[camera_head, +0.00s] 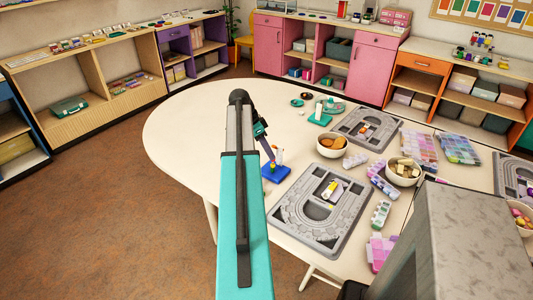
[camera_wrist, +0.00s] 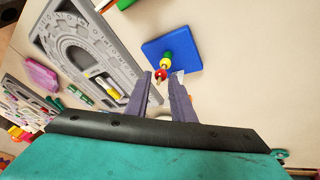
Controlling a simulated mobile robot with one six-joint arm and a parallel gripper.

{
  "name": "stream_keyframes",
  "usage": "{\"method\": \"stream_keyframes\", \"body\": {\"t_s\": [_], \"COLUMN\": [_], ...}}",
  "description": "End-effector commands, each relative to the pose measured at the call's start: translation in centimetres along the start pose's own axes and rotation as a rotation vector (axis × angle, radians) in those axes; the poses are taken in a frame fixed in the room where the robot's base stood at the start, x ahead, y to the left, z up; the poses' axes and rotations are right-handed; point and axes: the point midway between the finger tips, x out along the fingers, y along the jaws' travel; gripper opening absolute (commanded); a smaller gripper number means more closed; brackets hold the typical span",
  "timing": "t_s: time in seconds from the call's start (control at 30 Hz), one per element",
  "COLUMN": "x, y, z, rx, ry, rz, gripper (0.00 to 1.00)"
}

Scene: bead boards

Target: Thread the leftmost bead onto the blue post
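A blue square base (camera_wrist: 172,48) with a post lies on the table. It also shows in the head view (camera_head: 275,174), near the left side of the table. In the wrist view, a green bead (camera_wrist: 165,55), a yellow bead (camera_wrist: 167,64) and a red bead (camera_wrist: 160,74) line up over the base along the post. A pale tip (camera_wrist: 158,82) shows beyond the red bead. My gripper (camera_wrist: 164,80) has its fingers apart on either side of the red bead, with a gap visible at the right finger. In the head view my gripper (camera_head: 270,156) is just above the base.
A grey bead board (camera_head: 285,208) lies right of the base, with a yellow item (camera_head: 328,190) on it. Bowls (camera_head: 332,154), bead boxes (camera_head: 380,250) and a second grey board (camera_head: 345,125) fill the table to the right. The table's left part is clear.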

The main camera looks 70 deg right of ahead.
Motion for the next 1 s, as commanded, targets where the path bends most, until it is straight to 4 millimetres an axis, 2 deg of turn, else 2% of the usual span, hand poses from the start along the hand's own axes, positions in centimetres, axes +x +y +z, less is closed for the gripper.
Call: {"method": "stream_keyframes", "body": {"t_s": [0.03,0.1,0.57,0.77,1.0], "x": [0.0,0.0,-0.6,-2.4,-5.7], "y": [0.0,0.0,-0.1,-0.1,-0.2], "z": [0.0,0.0,0.0,0.1,0.1], "rx": [0.0,0.0,0.0,0.0,0.0], "ry": [0.0,0.0,0.001,0.001,0.001], "rz": [0.0,0.0,-0.002,-0.002,-0.002], "gripper": [0.31,0.38,0.38,0.38,0.38]}}
